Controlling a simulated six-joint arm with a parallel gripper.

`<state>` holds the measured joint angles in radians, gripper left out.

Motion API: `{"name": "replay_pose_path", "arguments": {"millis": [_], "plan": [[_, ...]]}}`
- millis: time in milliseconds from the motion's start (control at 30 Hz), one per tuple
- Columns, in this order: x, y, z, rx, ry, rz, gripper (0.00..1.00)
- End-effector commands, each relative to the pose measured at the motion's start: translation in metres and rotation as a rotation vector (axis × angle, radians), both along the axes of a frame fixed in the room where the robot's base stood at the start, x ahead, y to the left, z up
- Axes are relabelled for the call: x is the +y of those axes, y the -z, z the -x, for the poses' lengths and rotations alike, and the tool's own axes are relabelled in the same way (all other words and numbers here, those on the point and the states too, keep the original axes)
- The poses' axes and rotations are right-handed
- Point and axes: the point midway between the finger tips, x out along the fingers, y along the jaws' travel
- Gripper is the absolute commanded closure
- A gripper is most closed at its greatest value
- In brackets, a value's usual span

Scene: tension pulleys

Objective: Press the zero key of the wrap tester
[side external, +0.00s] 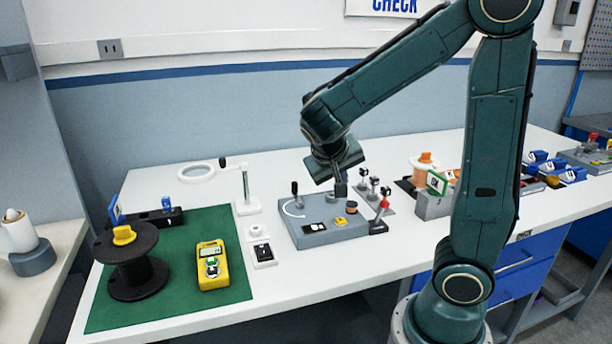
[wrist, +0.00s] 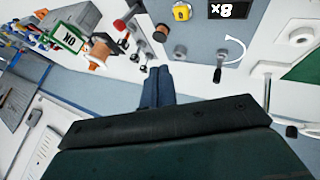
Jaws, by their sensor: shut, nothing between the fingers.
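A grey box (side external: 322,232) stands on the white table near the middle. It has a white arc, a dark-knobbed lever, a black panel with white marks and a yellow piece (side external: 351,207) on top. It seems to be the wrap tester; I cannot tell which part is its zero key. In the wrist view the box (wrist: 200,58) is at the top, with an "x8" marking and the yellow piece (wrist: 182,12). My gripper (side external: 340,190) is shut and empty, pointing down near the box's back right edge. Its fingertips (wrist: 157,72) show beside the box in the wrist view.
Small posts and a red-topped stand (side external: 380,212) crowd the box's right side. A magnifier stand (side external: 246,190) is at its left. A yellow meter (side external: 211,265) and a black spool (side external: 133,265) are on the green mat (side external: 180,300). Orange spools (side external: 425,163) are farther right.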

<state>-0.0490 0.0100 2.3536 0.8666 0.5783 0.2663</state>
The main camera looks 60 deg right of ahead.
Motion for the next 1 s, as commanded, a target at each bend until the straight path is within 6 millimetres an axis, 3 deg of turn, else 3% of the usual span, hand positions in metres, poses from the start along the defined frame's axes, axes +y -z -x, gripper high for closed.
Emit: {"name": "replay_pose_path", "arguments": {"millis": [300,1000], "plan": [[-0.016,0.003,-0.004,0.024,0.065,0.101,1.0],[-0.018,0.011,-0.004,0.027,0.07,0.109,1.0]]}}
